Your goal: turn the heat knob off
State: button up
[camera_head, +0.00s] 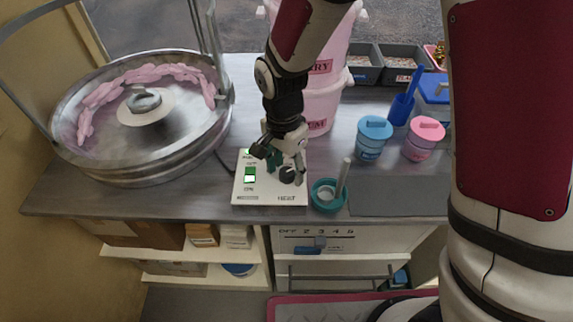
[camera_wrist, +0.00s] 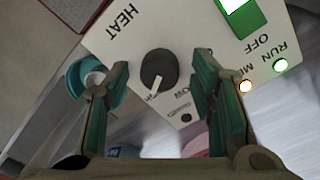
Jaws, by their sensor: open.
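The heat knob (camera_wrist: 158,70) is a round black dial with a pale pointer mark, set on a white control panel (camera_head: 242,188) with "HEAT" lettering. In the head view the knob (camera_head: 287,175) shows close by the fingertips. My gripper (camera_wrist: 160,100) is open, and its two green-padded fingers stand on either side of the knob in the wrist view, with a gap to it on both sides. In the head view my gripper (camera_head: 285,172) points down over the panel. Whether the fingers touch the panel is unclear.
A green rocker switch (camera_head: 250,175) sits left of the knob, and lit lamps show by "RUN" in the wrist view. A teal cup (camera_head: 325,204) with a stick stands right of the panel. The large metal floss bowl (camera_head: 190,150) is left; pink tubs (camera_head: 322,105) stand behind.

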jog(key=c, duration=1.2)
